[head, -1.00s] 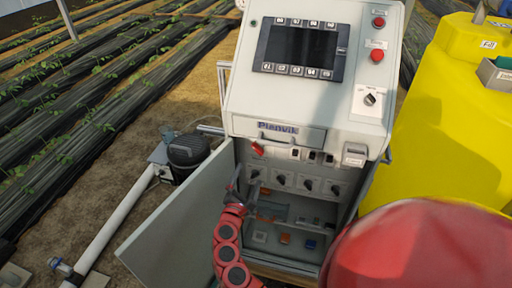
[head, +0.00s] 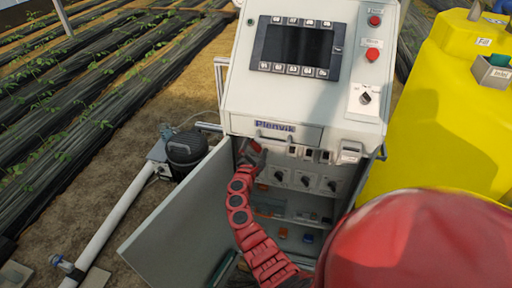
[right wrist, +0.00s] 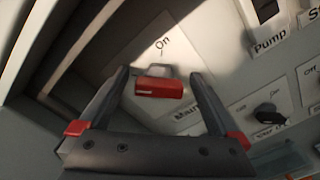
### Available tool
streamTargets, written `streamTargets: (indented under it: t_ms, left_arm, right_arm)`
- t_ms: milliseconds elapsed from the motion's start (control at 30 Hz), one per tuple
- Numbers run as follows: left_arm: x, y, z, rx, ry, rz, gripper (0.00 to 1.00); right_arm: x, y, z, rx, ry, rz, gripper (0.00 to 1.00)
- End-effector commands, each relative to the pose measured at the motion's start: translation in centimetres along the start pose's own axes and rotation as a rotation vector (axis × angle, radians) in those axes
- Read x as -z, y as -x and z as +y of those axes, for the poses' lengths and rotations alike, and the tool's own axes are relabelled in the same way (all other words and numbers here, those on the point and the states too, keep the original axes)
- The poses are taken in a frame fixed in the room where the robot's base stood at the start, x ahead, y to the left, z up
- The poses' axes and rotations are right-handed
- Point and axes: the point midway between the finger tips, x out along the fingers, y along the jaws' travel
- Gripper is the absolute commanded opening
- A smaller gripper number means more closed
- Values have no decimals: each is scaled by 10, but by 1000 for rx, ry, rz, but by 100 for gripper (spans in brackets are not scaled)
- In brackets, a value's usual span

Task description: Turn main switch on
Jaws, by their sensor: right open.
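The main switch (right wrist: 158,88) is a red handle on a grey mount on a white plate inside the open cabinet. "On" is printed above it in the right wrist view, and a partly hidden label starting "Mai" is below. My right gripper (right wrist: 160,76) is open, with one finger on each side of the red handle and visible gaps to both. In the head view my right gripper (head: 250,150) is at the cabinet's upper left corner and largely hides the switch. My left gripper is not in view.
The cabinet door (head: 175,225) hangs open at the left. Black rotary knobs (head: 304,181) sit right of the switch, one close to the right finger. The cabinet's side wall is close on the left. A yellow tank (head: 440,130) stands at the right.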

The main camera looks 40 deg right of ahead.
Motion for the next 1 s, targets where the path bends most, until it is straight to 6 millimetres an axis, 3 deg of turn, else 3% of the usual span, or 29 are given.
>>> streamTargets:
  t_ms: [100,567,1000]
  left_arm:
    - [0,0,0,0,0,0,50]
    - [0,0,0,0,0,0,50]
    - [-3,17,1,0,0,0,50]
  right_arm:
    - [0,0,0,0,0,0,98]
    - [0,0,0,0,1,0,15]
    - [3,1,-2,-4,-95,0,13]
